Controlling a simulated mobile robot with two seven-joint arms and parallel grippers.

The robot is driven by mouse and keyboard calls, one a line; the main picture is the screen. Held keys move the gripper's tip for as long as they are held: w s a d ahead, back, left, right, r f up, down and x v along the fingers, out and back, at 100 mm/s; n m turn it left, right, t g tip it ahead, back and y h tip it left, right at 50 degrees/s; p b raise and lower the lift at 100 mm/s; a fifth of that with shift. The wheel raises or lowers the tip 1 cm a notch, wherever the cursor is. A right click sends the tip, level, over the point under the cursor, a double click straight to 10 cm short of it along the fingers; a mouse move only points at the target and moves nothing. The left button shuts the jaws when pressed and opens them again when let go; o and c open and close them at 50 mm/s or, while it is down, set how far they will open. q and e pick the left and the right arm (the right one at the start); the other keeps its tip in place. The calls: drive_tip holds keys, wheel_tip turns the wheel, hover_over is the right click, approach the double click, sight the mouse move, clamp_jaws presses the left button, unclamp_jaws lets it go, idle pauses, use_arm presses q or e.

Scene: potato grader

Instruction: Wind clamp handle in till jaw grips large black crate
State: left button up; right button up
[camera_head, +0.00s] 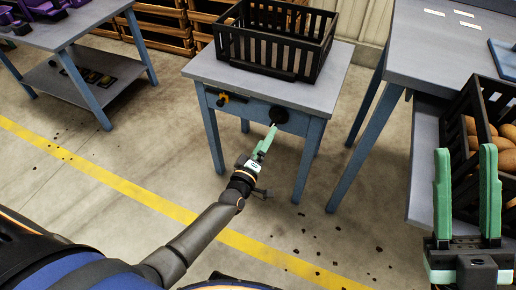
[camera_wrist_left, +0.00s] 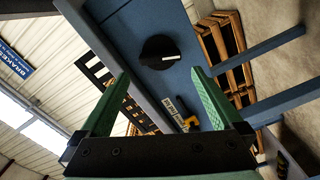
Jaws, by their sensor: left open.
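The large black crate (camera_head: 275,42) stands on a grey-topped table (camera_head: 225,72) with blue legs. A dark strip, perhaps the jaw, lies along its near side; I cannot tell whether it touches. A round black knob with a pale mark, which looks like the clamp handle (camera_head: 279,114), sits on the table's front; it also shows in the left wrist view (camera_wrist_left: 158,52). My left gripper (camera_head: 268,138) is open and empty, pointing at the knob from just in front. In the left wrist view the knob appears beyond the fingertips, apart from them. My right gripper (camera_head: 465,135) is open and empty.
A yellow and black fitting (camera_head: 222,99) is left of the knob on the table front. A black crate of potatoes (camera_head: 460,150) stands at right behind my right gripper, beside a grey bench (camera_head: 440,50). Another table (camera_head: 75,30) is far left. Floor between is clear apart from crumbs.

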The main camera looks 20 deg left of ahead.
use_arm(q)
drive_tip(key=s+p, duration=0.1)
drive_tip(key=s, duration=0.4)
drive_tip(key=shift+s, duration=0.15)
use_arm(e)
drive_tip(key=w+d+f+m+h, duration=0.1)
drive_tip(key=w+f+m+h, duration=0.3)
drive_tip(key=f+h, duration=0.1)
drive_tip(key=shift+w+f+h, duration=0.2)
drive_tip(key=shift+h, duration=0.1)
